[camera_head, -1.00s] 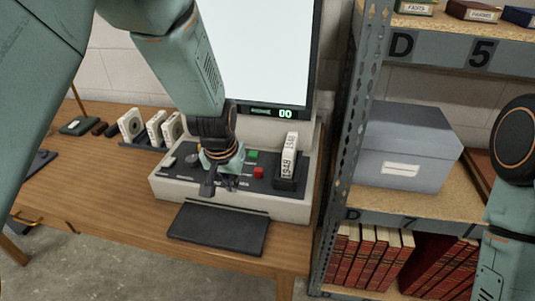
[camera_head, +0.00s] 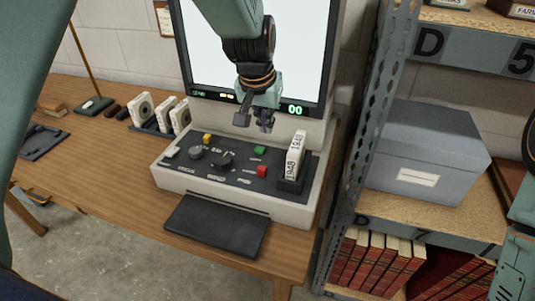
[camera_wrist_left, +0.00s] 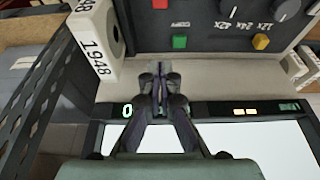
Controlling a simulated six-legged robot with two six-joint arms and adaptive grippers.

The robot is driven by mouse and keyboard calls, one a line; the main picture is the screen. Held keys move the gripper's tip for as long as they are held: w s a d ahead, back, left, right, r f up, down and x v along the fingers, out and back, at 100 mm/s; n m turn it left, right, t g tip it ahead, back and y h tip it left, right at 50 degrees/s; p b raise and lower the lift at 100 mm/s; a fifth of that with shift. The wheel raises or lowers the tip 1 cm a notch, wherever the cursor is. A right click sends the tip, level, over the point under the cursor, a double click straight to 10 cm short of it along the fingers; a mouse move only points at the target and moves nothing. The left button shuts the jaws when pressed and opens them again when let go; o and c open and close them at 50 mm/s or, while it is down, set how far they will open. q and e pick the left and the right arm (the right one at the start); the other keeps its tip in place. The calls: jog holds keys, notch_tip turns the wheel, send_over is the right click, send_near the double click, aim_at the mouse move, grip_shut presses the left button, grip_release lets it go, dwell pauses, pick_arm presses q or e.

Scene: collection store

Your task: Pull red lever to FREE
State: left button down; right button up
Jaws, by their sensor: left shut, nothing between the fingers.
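No red lever can be made out. No FREE label is legible. My left gripper (camera_head: 254,124) is shut and empty. It hovers above and behind the panel, in front of the screen's lower edge, apart from the controls. In the wrist view its fingers (camera_wrist_left: 161,78) are together, near the green block (camera_wrist_left: 180,41). My right gripper is out of view.
Two dark knobs (camera_head: 222,160), a green block (camera_head: 260,150) and a yellow block (camera_head: 207,138) share the panel. A white holder marked 1948 (camera_head: 296,158) stands at its right. A metal shelf post (camera_head: 362,140) rises close by on the right. A dark tray (camera_head: 217,225) lies in front.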

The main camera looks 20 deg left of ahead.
aim_at(262, 171)
pick_arm(q)
jog(key=b+x, duration=0.1)
jog(key=x, duration=0.8)
jog(key=shift+s+f+b, duration=0.1)
jog(key=shift+f+b, duration=0.15)
jog(key=shift+b, duration=0.05)
jog(key=shift+a+f, duration=0.15)
jog(key=shift+f, duration=0.1)
jog(key=shift+s, duration=0.9)
jog(key=shift+s+r, duration=0.1)
jog(key=shift+s, duration=0.95)
jog(key=shift+w, duration=0.1)
